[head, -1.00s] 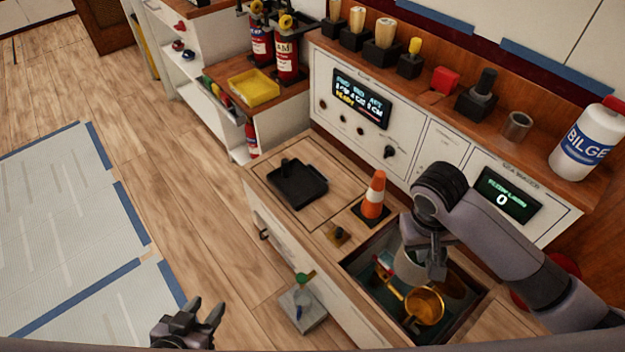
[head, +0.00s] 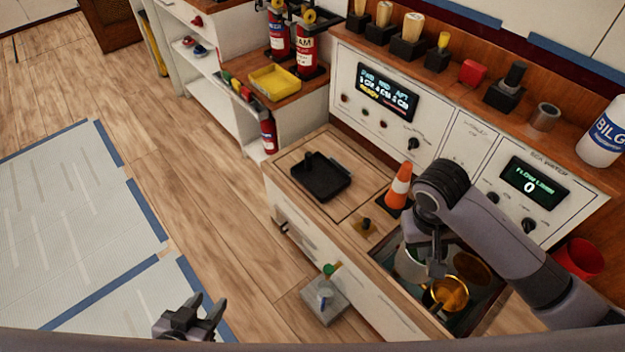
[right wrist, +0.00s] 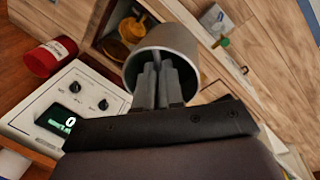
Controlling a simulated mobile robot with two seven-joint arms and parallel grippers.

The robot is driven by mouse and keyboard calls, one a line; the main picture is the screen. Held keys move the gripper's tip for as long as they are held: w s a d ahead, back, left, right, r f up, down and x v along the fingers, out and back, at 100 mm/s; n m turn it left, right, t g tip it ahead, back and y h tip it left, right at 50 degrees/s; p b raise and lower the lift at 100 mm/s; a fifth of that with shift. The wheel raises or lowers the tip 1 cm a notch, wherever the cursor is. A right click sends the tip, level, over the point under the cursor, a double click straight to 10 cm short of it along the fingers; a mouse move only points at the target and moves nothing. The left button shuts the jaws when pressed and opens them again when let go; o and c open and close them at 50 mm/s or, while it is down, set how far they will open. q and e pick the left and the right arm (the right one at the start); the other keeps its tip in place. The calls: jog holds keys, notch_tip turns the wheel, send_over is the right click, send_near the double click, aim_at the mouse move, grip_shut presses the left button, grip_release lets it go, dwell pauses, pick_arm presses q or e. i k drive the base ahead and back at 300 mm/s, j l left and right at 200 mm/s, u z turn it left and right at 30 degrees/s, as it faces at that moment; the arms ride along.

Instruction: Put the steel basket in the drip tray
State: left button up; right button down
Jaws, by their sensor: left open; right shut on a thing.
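The steel basket (head: 410,264) is a grey round cup, partly hidden by my right arm in the head view. My right gripper (head: 437,266) is shut on it and holds it over the left part of the open sink. The basket also fills the middle of the right wrist view (right wrist: 165,55), with the fingers (right wrist: 160,80) at its wall. A flat black tray with a raised handle-like part, seemingly the drip tray (head: 322,180), lies on the wooden counter left of the sink. My left gripper (head: 197,318) is open and empty at the lower left, over the floor.
An orange cone (head: 398,187) stands between tray and sink, close to my right arm. A golden cup (head: 450,293) is in the sink. A red bucket (head: 581,258) is at right.

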aim_at(320, 178)
jog(key=k+j+z, duration=0.1)
jog(key=j+z, duration=0.3)
jog(key=j, duration=0.9)
jog(key=i+j+z, duration=0.15)
jog(key=j, duration=0.3)
jog(key=i+j+z, duration=0.15)
jog(key=j, duration=0.25)
jog(key=j+z, duration=0.2)
jog(key=j, duration=0.25)
jog(key=i+j+z, duration=0.25)
jog(key=i+j, duration=0.15)
jog(key=j, duration=0.25)
jog(key=i+j+z, duration=0.4)
jog(key=i+j, duration=0.4)
jog(key=i, duration=0.05)
